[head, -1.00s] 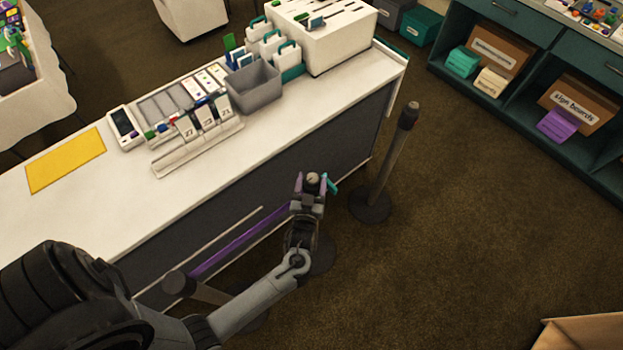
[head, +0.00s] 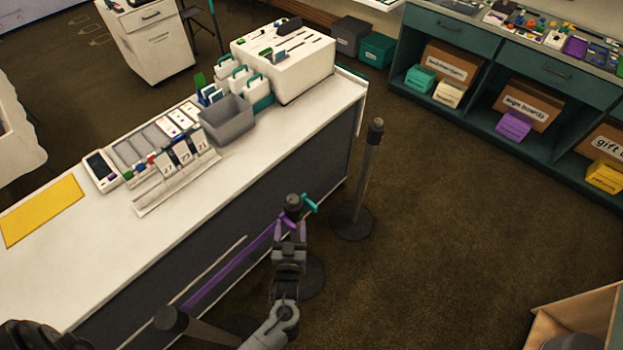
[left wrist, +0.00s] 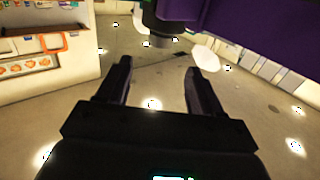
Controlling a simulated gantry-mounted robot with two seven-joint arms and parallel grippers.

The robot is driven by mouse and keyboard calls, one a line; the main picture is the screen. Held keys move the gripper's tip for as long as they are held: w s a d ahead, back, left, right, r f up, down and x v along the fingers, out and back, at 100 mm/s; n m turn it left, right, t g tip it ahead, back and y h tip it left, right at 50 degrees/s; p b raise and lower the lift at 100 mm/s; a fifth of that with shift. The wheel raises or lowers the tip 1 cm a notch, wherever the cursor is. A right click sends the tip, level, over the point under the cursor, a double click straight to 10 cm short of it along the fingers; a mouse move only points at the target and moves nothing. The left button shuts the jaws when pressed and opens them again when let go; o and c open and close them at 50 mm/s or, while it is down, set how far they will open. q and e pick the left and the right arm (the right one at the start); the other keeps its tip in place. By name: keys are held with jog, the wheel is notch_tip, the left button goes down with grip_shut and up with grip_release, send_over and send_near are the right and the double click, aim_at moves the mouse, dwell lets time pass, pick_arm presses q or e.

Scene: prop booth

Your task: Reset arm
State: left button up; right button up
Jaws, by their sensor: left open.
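My left gripper (head: 290,228) is in front of the middle post's dark head (head: 293,200) in the head view. In the left wrist view, its two dark fingers (left wrist: 160,84) are spread, with only floor showing between them. The post's dark head (left wrist: 160,20) is beyond the fingertips, beside a wide purple belt (left wrist: 240,35). In the head view, the purple belt (head: 235,262) runs from the middle post toward a post at lower left (head: 172,320). A teal tab (head: 308,203) sticks out of the middle post's head. My right gripper is not in view.
A white counter (head: 110,235) with a grey bin (head: 228,120) and a yellow mat (head: 42,210) stands at left. Another post (head: 370,180) stands to the right of the gripper. Teal shelving (head: 480,55) is at upper right, an open box (head: 590,310) at lower right.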

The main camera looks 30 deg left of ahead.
pick_arm(q)
jog(key=s+a+r+m+h, duration=0.1)
jog(key=s+a+m+h, duration=0.1)
jog(key=s+a, duration=0.25)
jog(key=s+d+r+m+g+h, duration=0.4)
jog(key=s+d+r+g+h, duration=0.15)
jog(key=d+h, duration=0.2)
jog(key=s+d+r+m+g, duration=0.25)
jog(key=s+g, duration=0.35)
jog(key=s, duration=0.3)
notch_tip(320, 180, up, 20)
jog(key=p, duration=2)
jog(key=shift+s+d+f, duration=0.2)
jog(key=shift+s+d, duration=0.1)
jog(key=shift+d, duration=0.1)
